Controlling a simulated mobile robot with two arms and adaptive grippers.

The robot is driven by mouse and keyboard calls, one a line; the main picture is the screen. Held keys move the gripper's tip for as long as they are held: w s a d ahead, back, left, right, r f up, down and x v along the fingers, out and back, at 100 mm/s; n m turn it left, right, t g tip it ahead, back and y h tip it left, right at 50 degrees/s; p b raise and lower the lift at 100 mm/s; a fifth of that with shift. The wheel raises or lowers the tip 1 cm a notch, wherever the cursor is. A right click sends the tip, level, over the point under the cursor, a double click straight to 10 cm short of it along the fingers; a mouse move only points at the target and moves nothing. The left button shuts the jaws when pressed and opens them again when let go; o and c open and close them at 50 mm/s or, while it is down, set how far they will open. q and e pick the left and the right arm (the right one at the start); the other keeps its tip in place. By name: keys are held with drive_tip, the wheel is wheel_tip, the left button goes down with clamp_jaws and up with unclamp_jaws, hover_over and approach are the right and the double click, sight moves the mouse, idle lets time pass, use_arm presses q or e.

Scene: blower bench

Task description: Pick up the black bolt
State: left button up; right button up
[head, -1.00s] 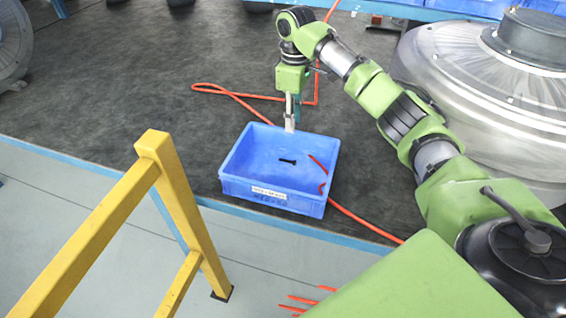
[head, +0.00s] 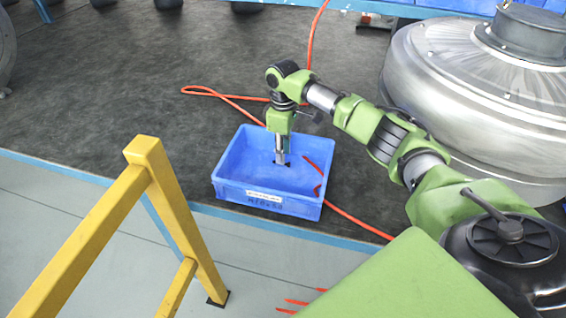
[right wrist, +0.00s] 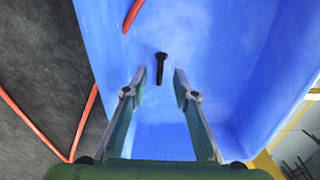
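The black bolt (right wrist: 161,67) lies on the floor of the blue bin (head: 235,190). In the head view the bolt (head: 287,164) is mostly hidden behind the gripper, with only a dark bit showing. My right gripper (head: 281,161) points down into the bin, right at the bolt's place in that view. In the right wrist view the right gripper (right wrist: 159,82) is open and empty, and the bolt shows in the gap between its fingers, a little beyond the tips. I cannot tell the exact height above the bolt. My left gripper is not in view.
The bin walls stand around the right gripper. An orange cable (head: 345,212) runs over the bin's right side, and more of it lies on the dark mat (head: 110,110). A yellow frame (head: 165,175) stands at the front left. A large silver blower housing (head: 470,110) stands at the right.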

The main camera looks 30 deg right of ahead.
drive_tip(key=shift+f, duration=1.45)
clamp_jaws()
drive_tip(key=shift+r, duration=0.1)
drive_tip(key=shift+r+p, duration=0.35)
drive_tip(key=shift+p, duration=0.2)
wheel_tip(320, 180, up, 4)
drive_tip(key=p, duration=0.5)
drive_tip(key=shift+s+f, duration=0.15)
drive_tip(key=shift+f, duration=0.1)
drive_tip(key=s+a+r+p, duration=0.2)
drive_tip(key=s+r+p, duration=0.2)
drive_tip(key=p, duration=0.5)
drive_tip(key=s+a+r+p, duration=0.2)
drive_tip(key=s+r+p, duration=0.2)
drive_tip(key=s+p, duration=0.4)
drive_tip(key=shift+s+a+r+p, duration=0.35)
drive_tip(key=shift+s+p, duration=0.05)
drive_tip(key=shift+p, duration=0.25)
